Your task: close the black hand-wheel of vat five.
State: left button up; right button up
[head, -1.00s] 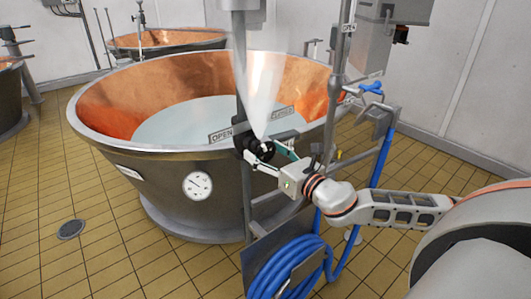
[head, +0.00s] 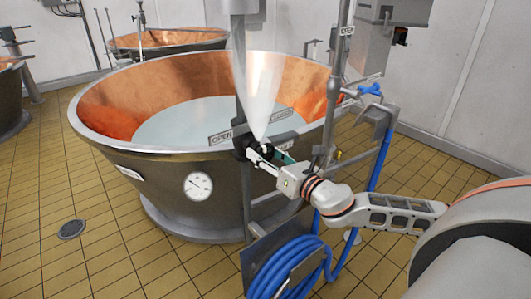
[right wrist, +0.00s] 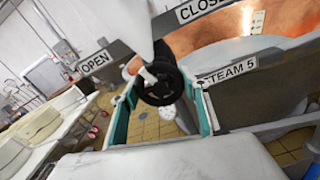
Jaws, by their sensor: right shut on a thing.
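The black hand-wheel (head: 240,143) is on the grey upright post at the front rim of the copper vat (head: 110,150). My right gripper (head: 266,156) reaches it from the right and is shut on it. In the right wrist view the black wheel (right wrist: 160,88) sits between the two teal-padded fingers. Around it are an OPEN sign (right wrist: 95,63), a partly cut-off CLOSE sign (right wrist: 203,8) and a label (right wrist: 230,77) that appears to read STEAM 5. My left gripper is not in view.
A white plume (head: 262,90) stands above the wheel. A coiled blue hose (head: 288,270) hangs below my right forearm, with a pipe and blue-handled valve (head: 370,89) behind. Tiled floor (head: 110,265) is open at left. Another copper vat (head: 165,40) stands behind.

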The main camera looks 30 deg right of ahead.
jog(key=m+p, duration=0.2)
jog(key=m, duration=0.2)
jog(key=shift+r+m, duration=0.15)
jog(key=shift+m, duration=0.15)
jog(key=m+p, duration=0.4)
jog(key=m, duration=0.2)
jog(key=m+p, duration=0.2)
jog(key=m, duration=0.2)
jog(key=shift+p, duration=0.3)
jog(key=shift+m, duration=0.5)
jog(key=o, duration=1.1)
